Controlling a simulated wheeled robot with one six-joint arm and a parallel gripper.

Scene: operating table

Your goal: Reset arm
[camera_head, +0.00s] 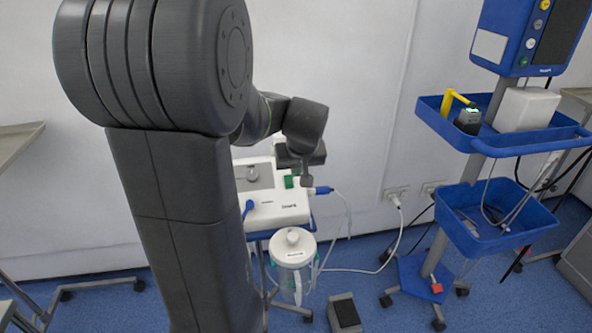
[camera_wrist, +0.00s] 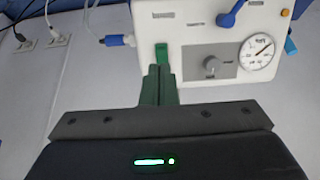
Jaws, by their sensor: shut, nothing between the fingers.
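My arm rises large across the left of the head view and bends toward a white suction device (camera_head: 275,207). My gripper (camera_head: 307,181) hangs at the device's right front corner, close to a green switch (camera_head: 289,182). In the wrist view my gripper (camera_wrist: 159,72) has its two fingers together, with nothing between them. The fingertips overlap the lower part of the green switch (camera_wrist: 162,50) in that picture; I cannot tell whether they touch it. The white device (camera_wrist: 220,45) shows a grey knob (camera_wrist: 212,66) and a round gauge (camera_wrist: 257,52).
A lidded jar (camera_head: 293,250) hangs below the device. A black foot pedal (camera_head: 345,313) is on the blue floor. A blue two-tray cart (camera_head: 497,228) stands at right. Cables run to wall sockets (camera_head: 397,194). A metal table edge (camera_head: 17,143) is at far left.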

